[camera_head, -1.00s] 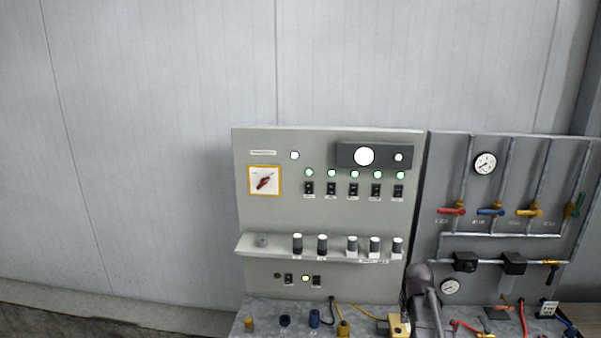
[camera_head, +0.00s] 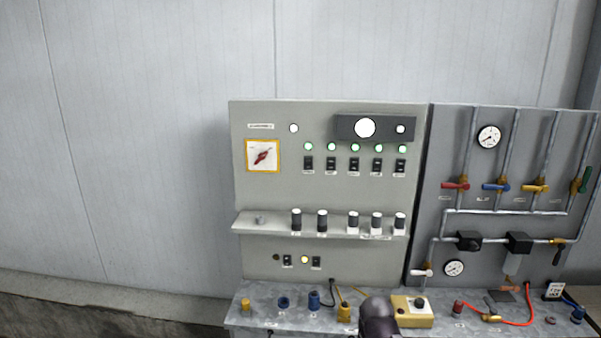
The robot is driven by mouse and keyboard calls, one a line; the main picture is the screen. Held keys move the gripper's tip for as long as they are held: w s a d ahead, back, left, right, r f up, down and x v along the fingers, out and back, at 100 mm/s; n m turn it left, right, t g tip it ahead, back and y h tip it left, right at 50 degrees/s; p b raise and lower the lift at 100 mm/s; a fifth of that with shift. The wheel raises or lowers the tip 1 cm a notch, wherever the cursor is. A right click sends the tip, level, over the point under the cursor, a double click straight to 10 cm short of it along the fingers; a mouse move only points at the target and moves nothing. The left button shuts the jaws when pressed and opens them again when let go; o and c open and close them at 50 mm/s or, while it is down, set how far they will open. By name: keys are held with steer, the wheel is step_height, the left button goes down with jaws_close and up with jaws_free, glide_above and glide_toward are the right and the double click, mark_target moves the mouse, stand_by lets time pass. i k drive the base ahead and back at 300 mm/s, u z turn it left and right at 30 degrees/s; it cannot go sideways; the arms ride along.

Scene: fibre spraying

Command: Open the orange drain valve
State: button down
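A row of lever valves sits on the grey pipe panel at the right: a red lever (camera_head: 455,186), a blue lever (camera_head: 496,187), a yellow-orange lever (camera_head: 536,188) and a green lever (camera_head: 584,179). The first three lie across their upright pipes; the green one points up. A small orange-yellow valve (camera_head: 559,241) sits at the right end of the lower pipe. The labels are too small to read, so I cannot tell which is the drain valve. A dark rounded part of my arm shows at the bottom middle. My gripper's fingers are not visible.
A switch cabinet (camera_head: 333,190) with a protruding shelf (camera_head: 268,226) stands left of the pipes. The bench (camera_head: 270,322) holds a yellow box (camera_head: 412,318), a red hose (camera_head: 524,322) and several coloured fittings. Gauges (camera_head: 489,136) and a white-handled valve (camera_head: 422,271) are on the pipe panel.

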mark_target(516, 288)
steer(key=z, duration=0.5)
steer(key=k, duration=1.35)
steer(key=z, duration=1)
steer(key=i, duration=1.55)
steer(key=u, duration=0.4)
steer(key=i, duration=0.65)
steer(key=u, duration=0.4)
